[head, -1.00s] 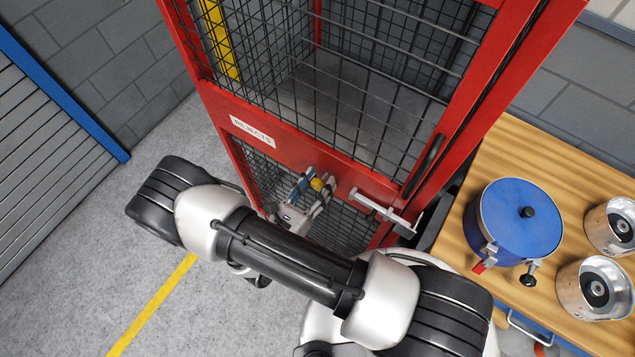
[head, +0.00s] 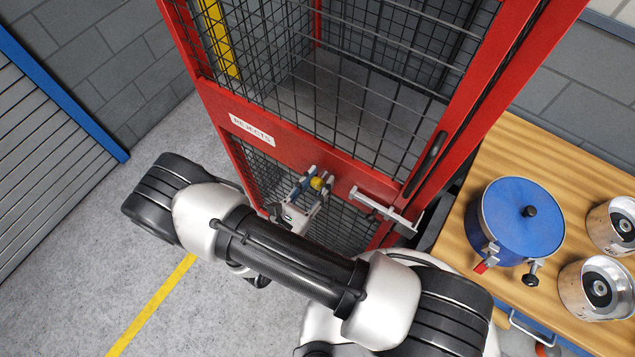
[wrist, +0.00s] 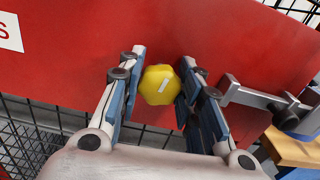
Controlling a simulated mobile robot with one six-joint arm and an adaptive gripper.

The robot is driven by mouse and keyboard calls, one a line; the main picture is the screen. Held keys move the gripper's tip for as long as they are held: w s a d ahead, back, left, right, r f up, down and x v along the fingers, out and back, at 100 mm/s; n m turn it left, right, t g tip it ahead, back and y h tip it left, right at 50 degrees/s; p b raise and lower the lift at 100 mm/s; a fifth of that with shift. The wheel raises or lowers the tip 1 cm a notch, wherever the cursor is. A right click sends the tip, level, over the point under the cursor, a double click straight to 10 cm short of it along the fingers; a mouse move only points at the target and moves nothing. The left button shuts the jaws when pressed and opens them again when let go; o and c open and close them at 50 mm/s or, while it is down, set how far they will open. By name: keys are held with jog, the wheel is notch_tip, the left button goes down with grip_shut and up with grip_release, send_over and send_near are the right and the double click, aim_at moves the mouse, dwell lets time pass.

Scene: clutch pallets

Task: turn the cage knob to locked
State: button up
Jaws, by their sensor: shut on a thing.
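The cage knob (wrist: 159,86) is yellow, with a short white mark on its face that slants up to the right in the wrist view. It sits on the red panel of the cage door and also shows in the head view (head: 317,183). My gripper (wrist: 161,80) is at the knob, one finger on each side, shut on it. In the head view my gripper (head: 316,182) is seen from above, partly behind my arm. No locked or unlocked lettering is readable by the knob.
The red mesh cage carries a "REJECTS" label (head: 252,131). A grey latch bar (head: 381,211) is just right of the knob. A wooden table (head: 505,155) at the right holds a blue pot (head: 520,220) and metal pots (head: 598,288). Floor at the left is clear.

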jog(key=m+b, duration=0.2)
jog(key=m, duration=0.2)
jog(key=shift+f+m, duration=0.1)
jog(key=shift+m, duration=0.2)
jog(key=m+b, duration=0.2)
jog(key=m, duration=0.1)
jog(key=shift+m, duration=0.4)
jog(key=m+b, duration=0.3)
jog(key=m, duration=0.2)
jog(key=shift+d+f, duration=0.1)
jog(key=shift+s+m+b, duration=0.1)
jog(key=shift+m+b, duration=0.8)
jog(key=shift+m, duration=0.3)
jog(key=o, duration=1.1)
